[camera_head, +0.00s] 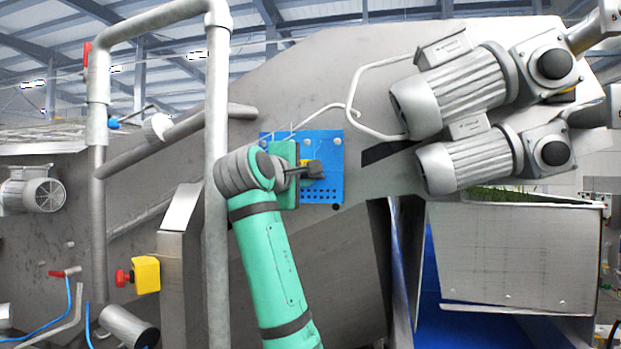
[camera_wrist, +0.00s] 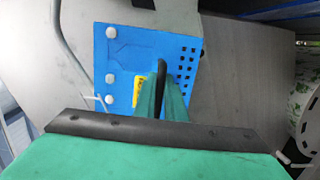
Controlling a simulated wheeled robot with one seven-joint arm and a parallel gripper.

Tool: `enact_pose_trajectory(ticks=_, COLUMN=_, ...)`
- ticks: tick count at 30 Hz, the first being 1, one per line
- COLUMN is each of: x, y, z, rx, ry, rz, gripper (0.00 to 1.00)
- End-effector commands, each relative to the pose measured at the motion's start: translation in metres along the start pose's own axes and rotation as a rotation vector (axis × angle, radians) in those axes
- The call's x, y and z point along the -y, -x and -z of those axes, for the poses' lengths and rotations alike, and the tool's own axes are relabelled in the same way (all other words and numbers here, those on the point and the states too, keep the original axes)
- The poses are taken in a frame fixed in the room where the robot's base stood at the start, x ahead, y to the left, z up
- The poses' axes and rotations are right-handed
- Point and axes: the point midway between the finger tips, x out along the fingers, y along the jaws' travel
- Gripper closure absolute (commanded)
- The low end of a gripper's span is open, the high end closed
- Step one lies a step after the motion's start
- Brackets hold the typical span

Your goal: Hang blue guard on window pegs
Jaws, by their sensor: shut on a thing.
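The blue guard (camera_head: 326,148) is a flat blue panel with rows of small dark holes and a yellow label. It lies upright against, or very close to, the grey machine wall. My gripper (camera_head: 300,171) is in front of it, shut on its dark handle. The wrist view shows the guard (camera_wrist: 140,48) with the green fingers (camera_wrist: 162,95) around the handle (camera_wrist: 161,72). Several pale round peg heads (camera_wrist: 110,79) show along the guard's top edge, at left in the wrist view. Whether the guard rests on them cannot be told. The window is hidden.
Two grey motors (camera_head: 455,90) jut out at the upper right. A vertical pipe (camera_head: 217,100) stands left of the guard. A thin white cable (camera_head: 355,85) runs past the guard's top. A yellow box with a red button (camera_head: 145,275) is at lower left.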

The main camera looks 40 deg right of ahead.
Motion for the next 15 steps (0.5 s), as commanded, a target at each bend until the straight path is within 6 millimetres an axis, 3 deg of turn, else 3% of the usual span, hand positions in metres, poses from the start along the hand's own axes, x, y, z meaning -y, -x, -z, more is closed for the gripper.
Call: enact_pose_trajectory(ticks=15, x=-0.0005, y=-0.0035, z=-0.0065, rx=0.009, ry=-0.001, rz=-0.004, gripper=1.00)
